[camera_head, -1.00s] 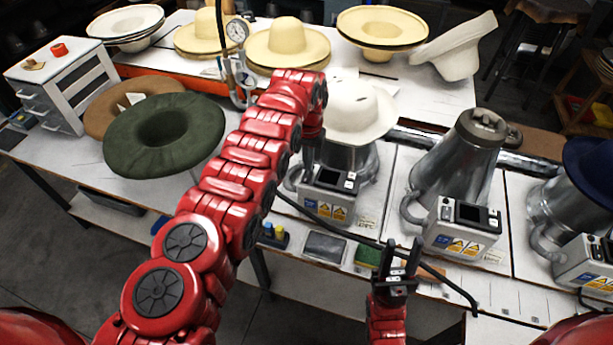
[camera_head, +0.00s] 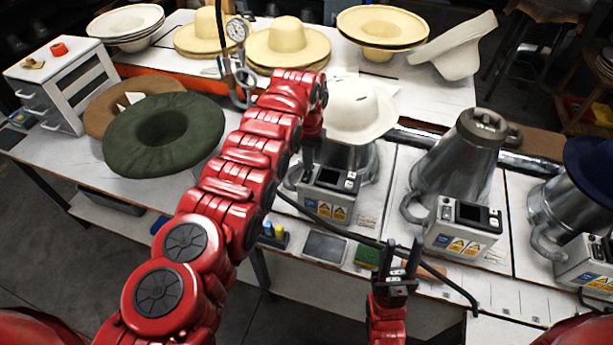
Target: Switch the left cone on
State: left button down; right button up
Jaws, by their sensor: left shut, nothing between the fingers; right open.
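The left cone (camera_head: 362,164) is a grey metal press form with a cream hat (camera_head: 358,108) on it. Its control box (camera_head: 322,201) faces the front, with a small dark screen and buttons on top. My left gripper (camera_head: 307,168) comes down at the box's left rear end. It is shut and empty, with its fingertips close to the top of the box. I cannot tell whether they touch it. My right gripper (camera_head: 399,258) points up in front of the table, open and empty.
A bare middle cone (camera_head: 458,165) with its own box (camera_head: 462,230) stands to the right. A third cone (camera_head: 565,215) carries a dark blue hat (camera_head: 592,170). A black hose (camera_head: 400,258) crosses the front. A green felt hat (camera_head: 165,134) lies left of my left arm.

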pick_arm(q)
jog(key=shift+f+b, duration=0.7)
jog(key=shift+f, duration=0.1)
jog(key=shift+r, duration=0.15)
notch_tip(320, 180, up, 2)
jog(key=shift+r+p, duration=0.1)
jog(key=shift+p, duration=0.9)
notch_tip(320, 180, up, 2)
jog(key=shift+r+p, duration=0.1)
jog(key=shift+p, duration=0.5)
jog(key=shift+r, duration=1.25)
jog(key=shift+f, duration=0.1)
